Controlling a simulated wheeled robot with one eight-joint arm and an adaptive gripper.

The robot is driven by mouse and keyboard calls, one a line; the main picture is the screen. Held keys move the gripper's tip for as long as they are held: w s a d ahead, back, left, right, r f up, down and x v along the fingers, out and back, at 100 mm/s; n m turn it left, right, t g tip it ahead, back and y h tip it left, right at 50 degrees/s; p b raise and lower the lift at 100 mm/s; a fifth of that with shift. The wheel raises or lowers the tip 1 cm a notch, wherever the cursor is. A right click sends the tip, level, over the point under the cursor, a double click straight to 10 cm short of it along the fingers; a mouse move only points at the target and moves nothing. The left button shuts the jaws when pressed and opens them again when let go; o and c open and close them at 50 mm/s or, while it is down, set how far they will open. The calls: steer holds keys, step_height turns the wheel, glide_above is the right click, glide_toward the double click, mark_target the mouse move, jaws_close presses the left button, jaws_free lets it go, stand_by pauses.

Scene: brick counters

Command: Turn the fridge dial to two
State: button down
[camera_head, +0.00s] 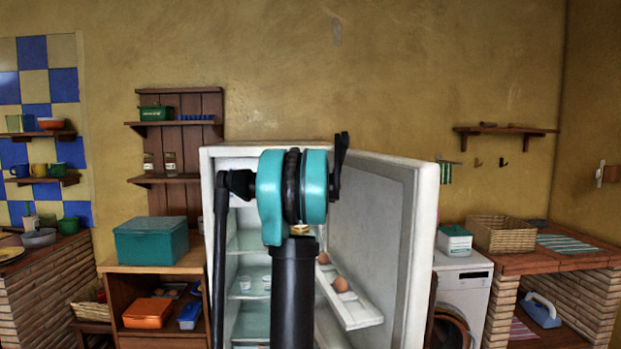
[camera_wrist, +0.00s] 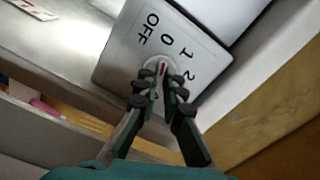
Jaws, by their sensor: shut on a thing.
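The white fridge (camera_head: 425,225) stands open in the head view, its door swung to the right, behind my arm. In the wrist view, a pale panel (camera_wrist: 118,62) carries the marks OFF, 0, 1 and 2 around the round dial (camera_wrist: 161,66). A small red mark on the dial points up toward the numbers, roughly at 0 or 1; I cannot tell exactly. My gripper (camera_wrist: 160,78) is shut on the dial, one finger on each side, hiding part of it. In the head view the dial and my gripper are hidden.
Eggs (camera_head: 340,284) sit in the open door's shelf. A wooden cabinet with a teal box (camera_head: 150,241) stands left of the fridge, and a washing machine (camera_head: 463,290) stands right of it. The door limits room on the right.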

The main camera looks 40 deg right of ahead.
steer(key=shift+m, duration=0.3)
steer(key=m, duration=1.6)
steer(key=shift+m, duration=0.4)
steer(key=c, duration=1.7)
jaws_free()
